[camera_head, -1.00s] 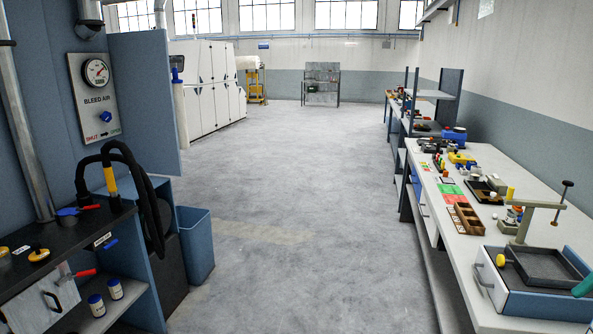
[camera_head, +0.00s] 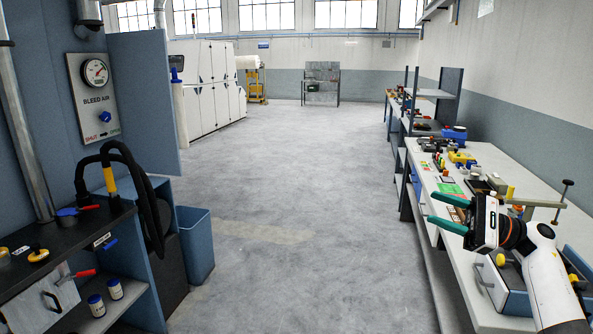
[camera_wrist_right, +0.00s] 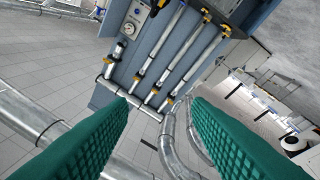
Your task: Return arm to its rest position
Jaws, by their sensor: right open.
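My right gripper (camera_head: 438,211) shows at the right of the head view, raised over the front edge of the right-hand bench (camera_head: 527,172). Its two green fingers point left and stand apart, with nothing between them. In the right wrist view the green fingers (camera_wrist_right: 153,135) are also spread and empty, with a blue panel carrying pipes (camera_wrist_right: 165,50) beyond them. My white right arm reaches up from the lower right corner and hides part of the bench and of the drawer box (camera_head: 517,300). My left gripper is not in view.
The bench holds several small parts and a clamp stand (camera_head: 535,203). At left stand a dark counter (camera_head: 110,222) with a black hose (camera_head: 153,200), a blue bin (camera_head: 197,245) and a gauge panel (camera_head: 95,95). The grey floor (camera_head: 290,220) between is clear.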

